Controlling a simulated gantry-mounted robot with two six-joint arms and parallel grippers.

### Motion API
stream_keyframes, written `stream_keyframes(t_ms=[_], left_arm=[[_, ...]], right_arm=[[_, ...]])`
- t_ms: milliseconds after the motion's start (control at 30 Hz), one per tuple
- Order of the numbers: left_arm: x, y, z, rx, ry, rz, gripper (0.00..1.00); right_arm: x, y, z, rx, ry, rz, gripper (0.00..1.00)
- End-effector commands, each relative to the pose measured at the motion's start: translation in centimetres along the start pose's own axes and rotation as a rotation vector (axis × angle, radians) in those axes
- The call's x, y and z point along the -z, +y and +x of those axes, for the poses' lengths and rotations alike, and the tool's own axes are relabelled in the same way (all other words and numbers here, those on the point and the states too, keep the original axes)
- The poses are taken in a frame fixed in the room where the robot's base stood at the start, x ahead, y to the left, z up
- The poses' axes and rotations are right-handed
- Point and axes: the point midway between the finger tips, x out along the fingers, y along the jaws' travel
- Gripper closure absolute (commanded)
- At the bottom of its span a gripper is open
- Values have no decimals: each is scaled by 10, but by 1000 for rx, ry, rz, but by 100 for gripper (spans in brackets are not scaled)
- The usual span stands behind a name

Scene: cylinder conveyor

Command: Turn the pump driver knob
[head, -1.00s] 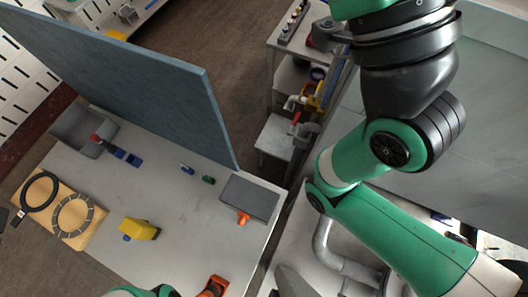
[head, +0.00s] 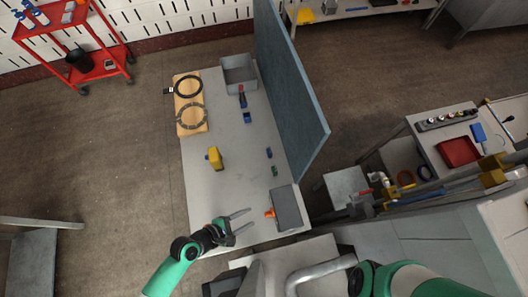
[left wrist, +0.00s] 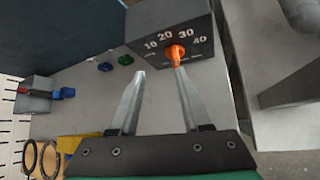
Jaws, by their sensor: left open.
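The pump driver is a dark grey box (head: 287,208) at the near right corner of the grey table, with an orange knob (head: 270,213) on its left side. In the left wrist view the box (left wrist: 160,22) shows the numbers 10 to 40 above the orange knob (left wrist: 176,53). My left gripper (head: 253,217) is open and empty, its fingers reaching toward the knob from the left. In the left wrist view one fingertip of the gripper (left wrist: 157,62) overlaps the knob; I cannot tell whether they touch. My right gripper is not in view.
A yellow block (head: 215,158), small blue and green parts (head: 270,161), a wooden board (head: 191,126) with two rings and a grey bin (head: 239,74) are on the table. A tall blue panel (head: 286,88) rises along its right side. The table's middle is mostly clear.

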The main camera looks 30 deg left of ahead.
Motion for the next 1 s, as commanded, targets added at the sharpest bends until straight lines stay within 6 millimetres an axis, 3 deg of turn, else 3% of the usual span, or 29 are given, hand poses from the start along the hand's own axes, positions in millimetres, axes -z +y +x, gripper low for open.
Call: stream_keyframes(t_ms=[100, 333, 800, 1000], left_arm=[[13, -24, -14, 41, 34, -51, 52], [17, -26, -4, 44, 35, -53, 52], [21, -31, 91, 43, 34, -49, 52], [19, -30, 104, 42, 35, -49, 52]], right_arm=[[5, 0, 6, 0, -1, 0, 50], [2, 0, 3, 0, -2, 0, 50], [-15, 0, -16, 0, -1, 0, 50], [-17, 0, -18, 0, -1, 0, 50]])
